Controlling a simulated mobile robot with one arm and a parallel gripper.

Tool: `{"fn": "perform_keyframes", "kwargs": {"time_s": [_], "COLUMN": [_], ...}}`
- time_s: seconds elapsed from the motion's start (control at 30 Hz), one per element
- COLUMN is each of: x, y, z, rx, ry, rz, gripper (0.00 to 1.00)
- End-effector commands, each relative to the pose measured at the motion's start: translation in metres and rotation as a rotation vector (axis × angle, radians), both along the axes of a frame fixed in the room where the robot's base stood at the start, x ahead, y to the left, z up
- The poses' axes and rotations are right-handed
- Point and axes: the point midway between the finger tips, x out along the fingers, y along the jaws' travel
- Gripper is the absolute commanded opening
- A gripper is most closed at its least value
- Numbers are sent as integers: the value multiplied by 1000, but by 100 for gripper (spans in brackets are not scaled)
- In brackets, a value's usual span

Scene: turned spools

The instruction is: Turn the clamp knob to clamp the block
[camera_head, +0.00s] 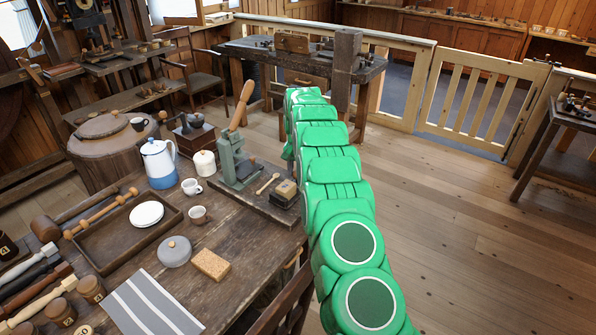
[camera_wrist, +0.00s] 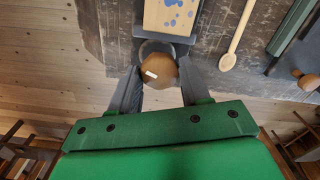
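The clamp knob (camera_wrist: 160,70) is a round brown wooden knob with a small white mark, at the table's edge in the wrist view. My gripper (camera_wrist: 160,76) has one dark finger on each side of it, close to its sides. I cannot tell whether both fingers press on it. The block (camera_wrist: 168,14), pale with blue spots, lies just beyond the knob in a dark holder, cut by the picture's top edge. In the head view the block (camera_head: 286,188) sits in its holder at the table's right edge. My green arm hides the knob and gripper there.
A wooden spoon (camera_wrist: 237,35) lies right of the block. A green lever press (camera_head: 232,160) with a wooden handle stands left of it. The table (camera_head: 250,240) also carries a blue-white pot (camera_head: 160,166), cups and a tray. Open floor lies to the right.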

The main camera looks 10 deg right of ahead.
Motion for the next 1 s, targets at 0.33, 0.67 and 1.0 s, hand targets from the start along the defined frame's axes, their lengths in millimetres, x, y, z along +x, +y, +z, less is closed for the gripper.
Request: {"fn": "perform_keyframes", "kwargs": {"time_s": [0.33, 0.67, 1.0], "x": [0, 2, 0], "y": [0, 0, 0], "z": [0, 27, 73], "rx": [0, 0, 0], "ry": [-1, -5, -1], "rz": [1, 0, 0], "gripper": [54, 54, 54]}}
